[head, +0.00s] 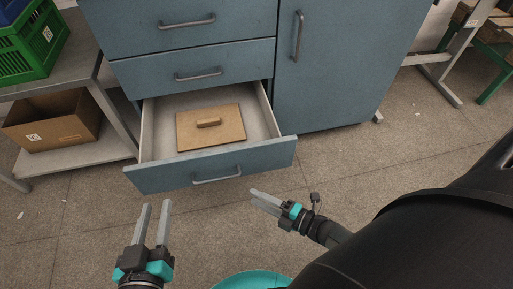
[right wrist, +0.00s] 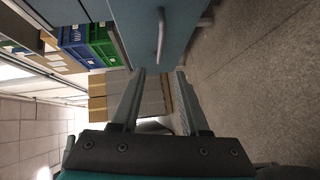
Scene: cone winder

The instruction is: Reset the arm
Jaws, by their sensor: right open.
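My left gripper (head: 154,222) is at the lower left in the head view, its two grey fingers apart, with nothing between them. My right gripper (head: 264,201) is right of it, in front of the open drawer's right corner, apart from the drawer. In the right wrist view its fingers (right wrist: 158,100) are spread and nothing is held between them. The open bottom drawer (head: 155,179) of the blue cabinet (head: 335,75) holds a flat brown board (head: 188,135) with a small brown handle-like block (head: 208,122) on it.
A shelf unit (head: 105,80) on the left bears a green crate (head: 38,55) and, lower, a cardboard box (head: 55,120). A metal-legged stand (head: 440,75) is at the upper right. Bare floor (head: 65,235) lies in front of the drawer.

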